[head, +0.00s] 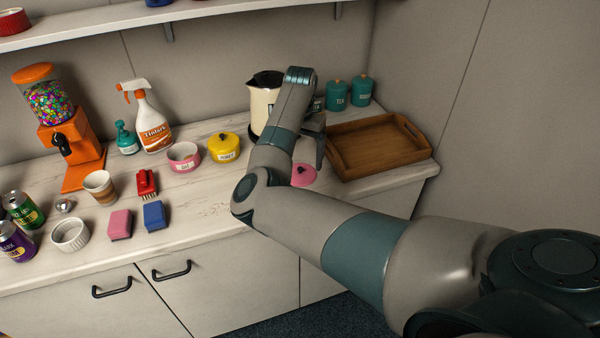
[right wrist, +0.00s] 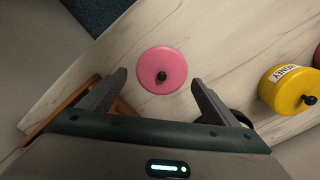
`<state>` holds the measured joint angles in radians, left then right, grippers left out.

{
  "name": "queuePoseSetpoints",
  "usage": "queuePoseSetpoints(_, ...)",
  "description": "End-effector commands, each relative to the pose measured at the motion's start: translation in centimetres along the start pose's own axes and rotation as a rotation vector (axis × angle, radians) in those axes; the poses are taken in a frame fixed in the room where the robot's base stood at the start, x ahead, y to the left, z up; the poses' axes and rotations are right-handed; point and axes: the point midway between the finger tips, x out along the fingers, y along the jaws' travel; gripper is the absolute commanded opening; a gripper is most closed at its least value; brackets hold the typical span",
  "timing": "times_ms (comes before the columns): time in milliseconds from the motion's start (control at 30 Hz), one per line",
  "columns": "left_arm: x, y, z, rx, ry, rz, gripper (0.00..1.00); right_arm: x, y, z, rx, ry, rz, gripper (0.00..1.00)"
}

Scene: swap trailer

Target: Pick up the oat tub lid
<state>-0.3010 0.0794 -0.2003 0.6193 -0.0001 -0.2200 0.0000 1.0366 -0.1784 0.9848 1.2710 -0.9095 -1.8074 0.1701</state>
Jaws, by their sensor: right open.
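The pink round lid with a dark knob, the oat tub lid (head: 303,175), lies on the worktop near its front edge, partly hidden by my right arm in the head view. In the right wrist view the whole lid (right wrist: 162,62) shows, just beyond and between the fingertips. My right gripper (right wrist: 158,80) is open and empty, pointing down above the lid; in the head view its fingers (head: 310,158) are partly hidden by the arm. The open pink tub (head: 184,158) with a small label stands further left on the worktop. My left gripper is in neither view.
A wooden tray (head: 376,148) lies right of the lid. A cream kettle (head: 262,105) and teal canisters (head: 337,96) stand behind. A yellow lidded tub (head: 224,147) is to the left, near sponges (head: 154,215) and a red brush (head: 146,183).

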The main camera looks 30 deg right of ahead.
Motion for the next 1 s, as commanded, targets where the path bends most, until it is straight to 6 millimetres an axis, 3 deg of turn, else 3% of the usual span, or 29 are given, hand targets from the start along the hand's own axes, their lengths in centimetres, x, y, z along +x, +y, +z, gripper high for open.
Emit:
queuePoseSetpoints(267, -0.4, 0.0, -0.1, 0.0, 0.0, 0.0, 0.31, 0.3, -0.1, -0.1, -0.001, -0.003, 0.001, 0.83)
queuePoseSetpoints(733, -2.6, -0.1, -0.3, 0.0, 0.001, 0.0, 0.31, 4.9, -0.5, -0.8, 0.001, -0.003, 0.001, 0.83)
queuePoseSetpoints(1000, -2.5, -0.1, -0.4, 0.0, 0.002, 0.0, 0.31, 5.2, -0.5, -0.8, 0.0, -0.001, 0.0, 0.83)
